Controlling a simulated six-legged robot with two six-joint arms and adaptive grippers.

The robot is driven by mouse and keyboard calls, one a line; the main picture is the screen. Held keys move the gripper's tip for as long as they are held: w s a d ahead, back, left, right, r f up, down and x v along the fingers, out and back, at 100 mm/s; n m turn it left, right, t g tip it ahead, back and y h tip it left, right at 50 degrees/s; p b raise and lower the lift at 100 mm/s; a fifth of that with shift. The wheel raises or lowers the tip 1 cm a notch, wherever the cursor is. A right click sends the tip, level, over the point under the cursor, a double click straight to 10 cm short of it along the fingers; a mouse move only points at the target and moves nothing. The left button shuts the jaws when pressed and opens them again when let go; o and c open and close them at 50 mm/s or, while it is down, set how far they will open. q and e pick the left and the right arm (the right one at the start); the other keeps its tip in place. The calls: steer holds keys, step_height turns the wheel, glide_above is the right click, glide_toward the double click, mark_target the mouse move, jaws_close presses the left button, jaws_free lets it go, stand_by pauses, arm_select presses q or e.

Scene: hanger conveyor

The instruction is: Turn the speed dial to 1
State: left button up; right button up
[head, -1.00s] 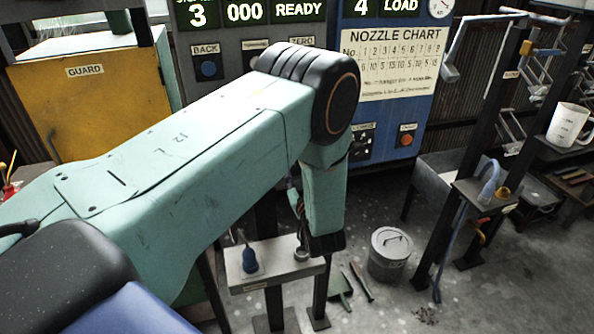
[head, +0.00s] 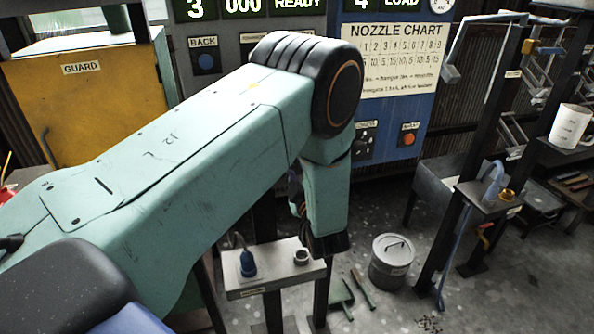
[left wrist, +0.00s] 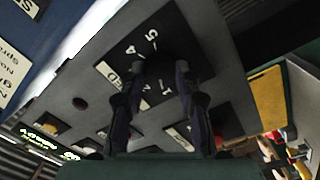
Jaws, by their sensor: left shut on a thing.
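In the left wrist view, the speed dial's knob (left wrist: 160,70) is a dark shape on a black plate (left wrist: 110,72) with white numbers; a 5, a 4 and a 1 can be made out. My left gripper (left wrist: 160,84) is shut on the knob, one finger on each side. The fingers hide part of the plate, and I cannot tell which number the dial points to. In the head view, my left arm covers the middle of the machine panel (head: 228,42) and hides the dial. My right gripper is not in view.
A yellow guard box (head: 90,105) stands left of the panel. A small shelf (head: 290,278) holds a blue bottle (head: 247,263). A grey bin (head: 391,262) is on the floor.

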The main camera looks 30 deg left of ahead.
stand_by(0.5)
arm_select(q)
steer(key=o, duration=1.1)
steer(key=shift+s, duration=0.15)
steer(key=shift+o, duration=0.2)
steer(key=shift+d, duration=0.25)
steer(key=v, duration=0.7)
